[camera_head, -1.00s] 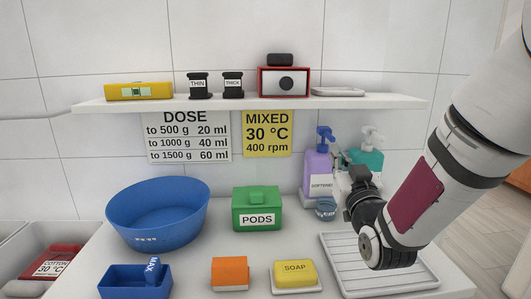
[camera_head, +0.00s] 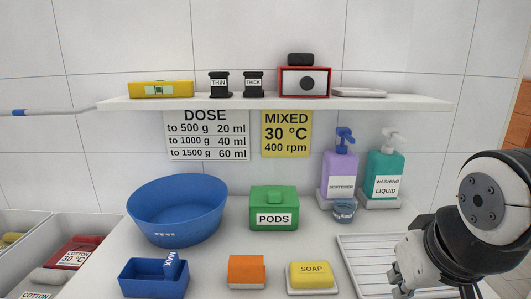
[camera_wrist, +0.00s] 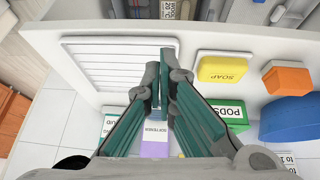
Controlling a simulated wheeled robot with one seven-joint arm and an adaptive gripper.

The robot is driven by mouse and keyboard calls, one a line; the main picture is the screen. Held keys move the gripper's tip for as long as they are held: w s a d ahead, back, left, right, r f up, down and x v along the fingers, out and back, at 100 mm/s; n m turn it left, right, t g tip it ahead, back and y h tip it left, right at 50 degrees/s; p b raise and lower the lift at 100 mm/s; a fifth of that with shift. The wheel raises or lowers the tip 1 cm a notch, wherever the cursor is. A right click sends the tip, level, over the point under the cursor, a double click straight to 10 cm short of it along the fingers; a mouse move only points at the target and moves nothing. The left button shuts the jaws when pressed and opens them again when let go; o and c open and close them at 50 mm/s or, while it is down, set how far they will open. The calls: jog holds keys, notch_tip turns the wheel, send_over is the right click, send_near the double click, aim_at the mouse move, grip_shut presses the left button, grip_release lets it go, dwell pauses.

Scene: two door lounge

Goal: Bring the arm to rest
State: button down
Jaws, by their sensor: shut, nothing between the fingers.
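My gripper (camera_head: 402,280) is at the lower right in the head view, over the white ribbed tray (camera_head: 362,255). Part of my arm hides the tray's right side. In the wrist view my gripper (camera_wrist: 162,80) points away from the camera with its fingers together and nothing between them. Beyond the fingers, the wrist view shows the tray (camera_wrist: 85,62), the soap (camera_wrist: 222,68) and the softener bottle (camera_wrist: 155,148).
A purple softener bottle (camera_head: 339,175) and a teal washing liquid bottle (camera_head: 386,178) stand behind the tray. A green pods box (camera_head: 273,205), blue basin (camera_head: 176,208), orange block (camera_head: 246,270), soap (camera_head: 311,273) and blue bin (camera_head: 150,283) stand left. A shelf (camera_head: 280,103) runs above.

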jog(key=s+g, duration=0.4)
jog(key=s, duration=1.1)
notch_tip(320, 180, up, 17)
jog(key=t+p, duration=0.2)
jog(key=p, duration=1.3)
jog(key=shift+w+a+r+t+y+p, duration=0.2)
jog(key=shift+w+a+t+y+p, duration=0.1)
jog(key=shift+w+a+p, duration=0.1)
jog(key=w+f+t+b, duration=0.2)
jog(key=w+t+b, duration=0.4)
jog(key=w+b, duration=0.5)
jog(key=w+d+f+t+b, duration=0.1)
jog(key=w+t+b, duration=0.4)
jog(key=w+b, duration=0.6)
jog(key=w+d+f+t+b, duration=0.1)
jog(key=w+f+t+b, duration=0.3)
jog(key=w+b, duration=0.7)
jog(key=w+t, duration=0.2)
jog(key=w, duration=0.7)
jog(key=shift+w+t, duration=0.25)
jog(key=shift+t, duration=0.05)
